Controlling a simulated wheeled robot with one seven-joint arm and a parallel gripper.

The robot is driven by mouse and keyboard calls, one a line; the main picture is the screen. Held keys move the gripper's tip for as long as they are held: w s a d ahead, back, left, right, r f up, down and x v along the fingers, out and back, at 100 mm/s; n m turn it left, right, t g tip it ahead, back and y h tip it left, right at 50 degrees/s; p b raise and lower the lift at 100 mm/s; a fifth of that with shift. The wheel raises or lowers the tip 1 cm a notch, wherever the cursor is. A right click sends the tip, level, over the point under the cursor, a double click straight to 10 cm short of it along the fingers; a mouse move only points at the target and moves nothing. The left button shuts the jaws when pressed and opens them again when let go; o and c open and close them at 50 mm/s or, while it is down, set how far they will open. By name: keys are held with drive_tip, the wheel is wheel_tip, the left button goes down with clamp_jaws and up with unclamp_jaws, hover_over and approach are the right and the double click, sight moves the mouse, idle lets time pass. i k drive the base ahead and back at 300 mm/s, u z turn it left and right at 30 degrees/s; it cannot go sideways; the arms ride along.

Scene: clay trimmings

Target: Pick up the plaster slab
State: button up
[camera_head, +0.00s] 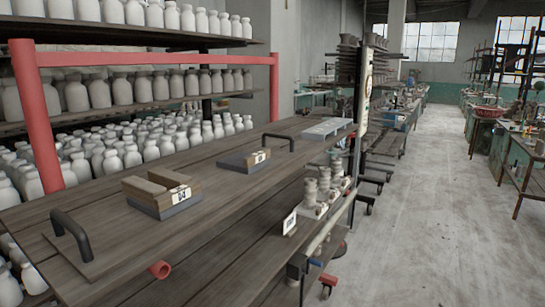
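A pale grey flat slab (326,129) lies at the far end of a dark wooden plank top. It looks the most like plaster, and it seems to have low raised parts on it. Nearer, a grey slab (183,208) bears brown blocks (157,190) and a small white label marked 54. Between them lies a dark slab (238,163) with a small tan labelled block (258,157) at its right end. I cannot tell for sure which slab is plaster. My gripper is not in view.
The plank top (110,222) has black handles (72,236) and bare wood between the slabs. A red tubular frame (38,118) stands behind it, before shelves of pale bottles (100,95). Several stacked pots (323,186) stand on a lower level. Clear floor (440,190) lies right.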

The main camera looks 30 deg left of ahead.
sight(243, 157)
drive_tip(key=u, duration=0.65)
drive_tip(key=i, duration=0.8)
drive_tip(key=u, duration=0.9)
